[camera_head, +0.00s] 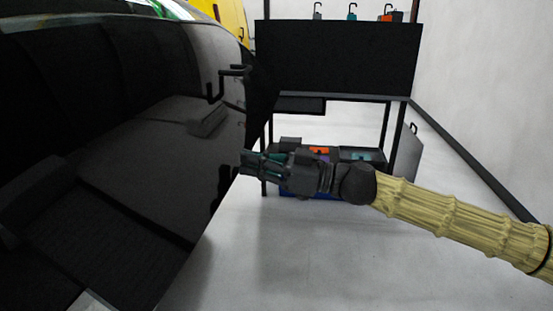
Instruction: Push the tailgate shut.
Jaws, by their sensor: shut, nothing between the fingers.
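The tailgate (110,150) is a large glossy black panel that fills the left of the view and slants across it. Its right edge runs down the middle of the picture. My gripper (245,163) is shut and empty, with its fingertips pointing left at the panel's right edge. I cannot tell whether the fingertips touch the panel or stand a little apart from it. The far side of the tailgate is out of view.
A black workbench (335,58) stands behind against the white wall, with small tools on top and coloured boxes on its lower shelf. Something yellow (232,18) shows at the top. The light floor (300,255) below my arm is clear.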

